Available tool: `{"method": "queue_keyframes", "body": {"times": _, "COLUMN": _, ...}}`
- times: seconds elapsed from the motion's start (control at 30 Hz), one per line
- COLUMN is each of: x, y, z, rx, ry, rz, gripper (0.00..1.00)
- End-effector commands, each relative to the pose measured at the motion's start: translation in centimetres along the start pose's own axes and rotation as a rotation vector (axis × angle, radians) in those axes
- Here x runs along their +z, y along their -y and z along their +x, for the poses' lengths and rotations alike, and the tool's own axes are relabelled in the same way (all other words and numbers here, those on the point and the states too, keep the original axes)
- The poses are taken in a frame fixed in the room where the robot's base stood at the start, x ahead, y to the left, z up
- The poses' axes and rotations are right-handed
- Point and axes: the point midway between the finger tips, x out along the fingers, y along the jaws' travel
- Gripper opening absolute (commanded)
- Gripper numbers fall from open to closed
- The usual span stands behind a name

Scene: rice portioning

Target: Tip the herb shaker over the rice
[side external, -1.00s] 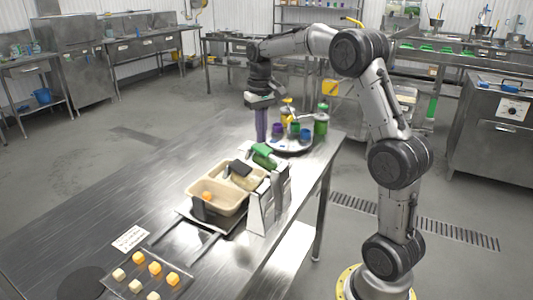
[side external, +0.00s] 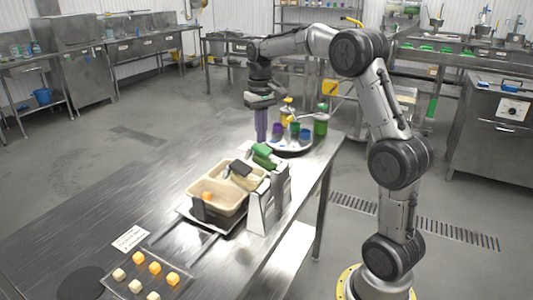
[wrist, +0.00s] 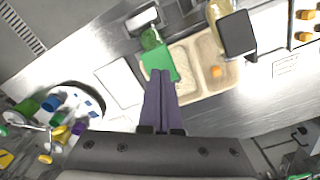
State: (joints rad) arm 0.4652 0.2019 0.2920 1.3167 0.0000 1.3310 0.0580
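My gripper (side external: 262,138) points down left of that tray, apart from the green container.
Small purple (side external: 278,129), green and blue cups and a yellow item (side external: 287,115) crowd the round tray. Cubes lie at the front. The table's left side is clear.

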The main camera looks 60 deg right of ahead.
Motion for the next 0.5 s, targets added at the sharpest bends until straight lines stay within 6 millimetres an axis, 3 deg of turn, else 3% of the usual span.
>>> {"method": "queue_keyframes", "body": {"times": 0.5, "x": 0.0, "y": 0.0, "z": 1.0, "rx": 0.000, "ry": 0.001, "rz": 0.000, "gripper": 0.00}}
